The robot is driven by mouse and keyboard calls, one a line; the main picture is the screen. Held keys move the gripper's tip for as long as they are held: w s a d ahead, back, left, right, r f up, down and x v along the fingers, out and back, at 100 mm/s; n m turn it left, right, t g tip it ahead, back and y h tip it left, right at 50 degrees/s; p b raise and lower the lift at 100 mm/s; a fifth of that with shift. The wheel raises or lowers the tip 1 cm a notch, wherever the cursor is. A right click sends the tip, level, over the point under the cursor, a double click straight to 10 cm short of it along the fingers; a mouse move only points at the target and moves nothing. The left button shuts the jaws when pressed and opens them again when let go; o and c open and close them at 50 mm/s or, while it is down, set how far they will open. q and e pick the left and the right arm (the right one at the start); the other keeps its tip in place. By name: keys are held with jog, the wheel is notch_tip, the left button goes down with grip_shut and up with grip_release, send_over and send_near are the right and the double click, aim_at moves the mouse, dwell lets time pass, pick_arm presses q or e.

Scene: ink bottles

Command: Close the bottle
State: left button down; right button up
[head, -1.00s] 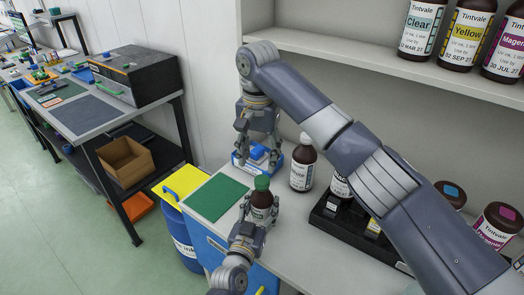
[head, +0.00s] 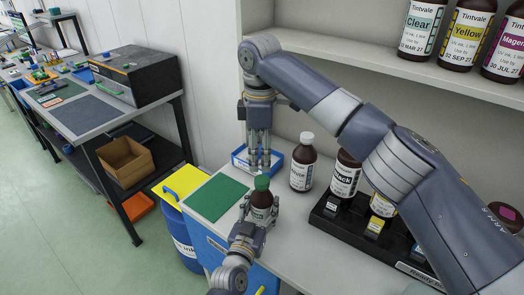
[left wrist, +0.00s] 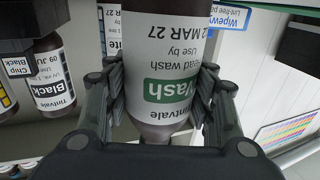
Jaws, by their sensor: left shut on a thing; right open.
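A brown bottle (head: 259,201) with a green cap (head: 262,182) on its top stands upright near the counter's front edge. In the left wrist view the bottle (left wrist: 160,60) shows a white label reading Wash. My left gripper (head: 258,213) is shut around the bottle's body. My right gripper (head: 260,168) points down just behind and above the green cap. Its fingers are open, but fairly close together, with nothing seen between them. Whether the fingertips touch the cap, and how tightly the cap sits, I cannot tell.
A blue-edged tray (head: 239,162) lies behind the right gripper. A white-capped bottle (head: 303,164) stands to the right, beside a black rack (head: 336,220) holding more bottles. A green mat (head: 217,197) lies left of the held bottle. A shelf of bottles hangs above.

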aim_at(262, 179)
jog(key=n, duration=0.6)
jog(key=shift+d+r+n, duration=0.1)
jog(key=shift+d+n, duration=0.1)
jog(key=shift+n, duration=0.2)
jog(key=shift+f, duration=4)
jog(key=c, duration=1.1)
jog(key=shift+c, duration=0.2)
